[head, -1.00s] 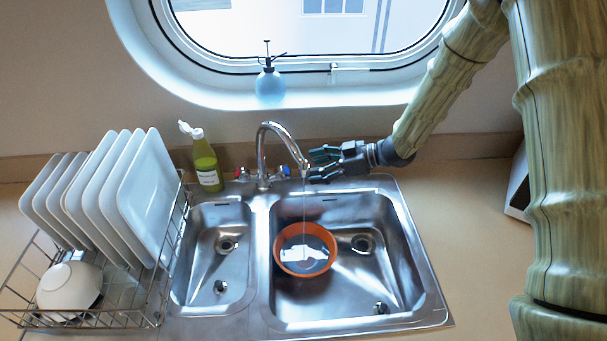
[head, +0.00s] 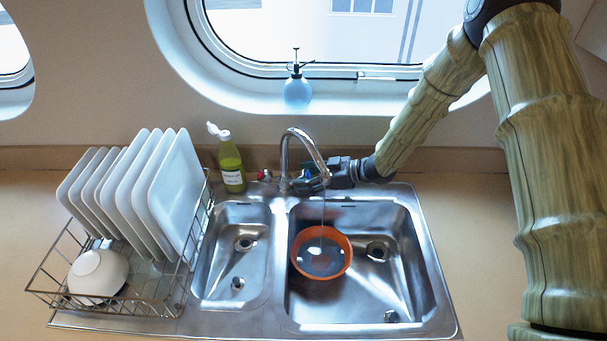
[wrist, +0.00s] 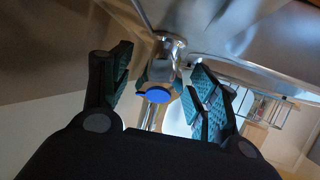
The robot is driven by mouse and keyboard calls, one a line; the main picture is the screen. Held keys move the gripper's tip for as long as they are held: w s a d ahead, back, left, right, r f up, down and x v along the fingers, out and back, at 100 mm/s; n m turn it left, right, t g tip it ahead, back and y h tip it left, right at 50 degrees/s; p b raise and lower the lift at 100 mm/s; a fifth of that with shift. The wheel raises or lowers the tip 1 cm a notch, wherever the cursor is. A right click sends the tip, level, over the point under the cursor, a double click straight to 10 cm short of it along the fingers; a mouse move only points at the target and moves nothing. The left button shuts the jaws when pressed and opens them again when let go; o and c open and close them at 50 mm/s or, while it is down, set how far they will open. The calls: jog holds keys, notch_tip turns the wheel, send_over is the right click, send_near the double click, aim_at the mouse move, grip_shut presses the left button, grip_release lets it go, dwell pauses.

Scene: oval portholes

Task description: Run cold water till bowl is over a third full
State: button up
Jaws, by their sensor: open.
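An orange bowl (head: 346,262) sits in the right sink basin under the spout of the chrome tap (head: 288,160). A thin stream of water falls from the spout into the bowl. Water covers the bowl's floor; its exact depth is hard to tell. My gripper (head: 306,178) is behind the spout, at the tap's right side. In the wrist view my open gripper (wrist: 160,88) has its fingers on either side of the blue-capped tap handle (wrist: 157,95), apart from it. The red-marked handle (head: 264,175) is on the tap's left.
A green bottle (head: 232,168) stands left of the tap. A dish rack (head: 150,303) with several white plates and a white bowl (head: 98,273) is at the left. A blue spray bottle (head: 297,92) stands on the window ledge. The left basin (head: 232,262) is empty.

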jog(key=shift+w+a+f, duration=0.15)
jog(key=shift+a+f, duration=0.1)
jog(key=shift+a, duration=0.4)
jog(key=c, duration=1)
jog(key=shift+m, duration=0.3)
jog(key=shift+m+t, duration=0.4)
jog(key=shift+m, duration=0.3)
jog(key=o, duration=1)
